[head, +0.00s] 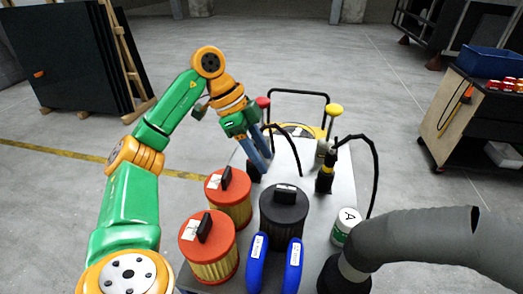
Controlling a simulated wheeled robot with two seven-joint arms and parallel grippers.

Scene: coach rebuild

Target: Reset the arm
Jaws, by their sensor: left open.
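My left arm (131,212), green and orange, comes in from the left, bends at its raised elbow and reaches down to the far left part of the grey worktop. My left gripper (258,158) is open, with its blue-grey fingers pointing down just beside a small black item. I see nothing between the fingers, but cannot tell whether they touch the worktop. It is beyond the two orange-topped filters (214,188) (194,232). My right arm and gripper are out of view.
The worktop (310,196) also holds a black filter (284,216), two blue items (293,266), a white can marked A (346,226) and black-cabled tools (326,172). A thick grey duct (425,240) crosses the lower right. A workbench (480,120) stands right; dark panels (75,55) stand back left.

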